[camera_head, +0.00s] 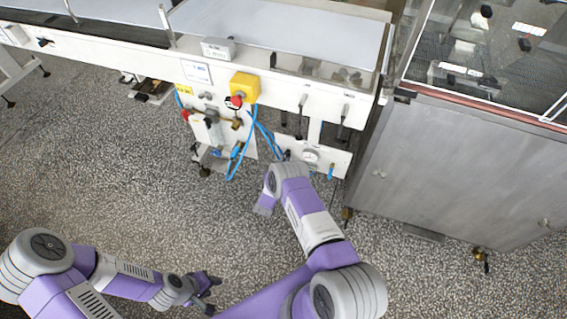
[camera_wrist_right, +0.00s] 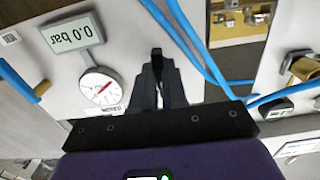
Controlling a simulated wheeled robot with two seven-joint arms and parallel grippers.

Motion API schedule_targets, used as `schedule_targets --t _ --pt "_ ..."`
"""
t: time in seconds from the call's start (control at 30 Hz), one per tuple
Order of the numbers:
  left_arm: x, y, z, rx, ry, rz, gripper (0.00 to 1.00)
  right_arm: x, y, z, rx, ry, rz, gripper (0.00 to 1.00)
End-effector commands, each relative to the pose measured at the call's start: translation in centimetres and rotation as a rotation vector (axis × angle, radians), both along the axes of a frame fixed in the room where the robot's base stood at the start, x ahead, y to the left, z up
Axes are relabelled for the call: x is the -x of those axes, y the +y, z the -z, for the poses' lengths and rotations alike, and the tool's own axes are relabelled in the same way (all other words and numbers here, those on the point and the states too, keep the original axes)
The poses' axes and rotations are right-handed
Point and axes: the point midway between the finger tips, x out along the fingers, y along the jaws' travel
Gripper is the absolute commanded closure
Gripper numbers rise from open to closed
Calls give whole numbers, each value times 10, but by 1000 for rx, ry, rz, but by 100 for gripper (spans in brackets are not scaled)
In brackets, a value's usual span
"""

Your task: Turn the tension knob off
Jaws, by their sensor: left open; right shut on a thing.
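My right gripper (camera_wrist_right: 157,62) reaches the white gauge panel (camera_head: 332,163) under the machine. Its dark fingers are shut on the tension knob, which they almost wholly hide in the right wrist view; its turned position cannot be read. In the head view my right wrist covers most of this gripper. My left gripper (camera_head: 212,293) is open and empty above the floor at the lower left.
Blue hoses (camera_wrist_right: 190,45) run close by. A yellow box (camera_head: 245,86) with a red knob sits left of the panel. A grey cabinet (camera_head: 450,165) stands right.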

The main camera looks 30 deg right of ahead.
Motion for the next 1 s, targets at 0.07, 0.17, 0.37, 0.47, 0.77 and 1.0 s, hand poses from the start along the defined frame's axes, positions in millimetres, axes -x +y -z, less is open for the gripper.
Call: schedule_targets --t 0.07,0.17,0.37,0.47,0.77,1.0 --pt "0 0 0 0 0 0 57 1 0 1 8 12 2 100" --pt "0 0 1 0 0 0 57 1 0 1 13 19 2 100" --pt "0 0 1 0 0 0 57 1 0 1 14 21 2 100" --pt "0 0 0 0 0 0 57 1 0 1 14 21 2 100" --pt "0 0 1 0 0 0 57 1 0 1 13 18 1 62" --pt "0 0 -1 0 0 0 57 2 2 0 12 17 0 62"
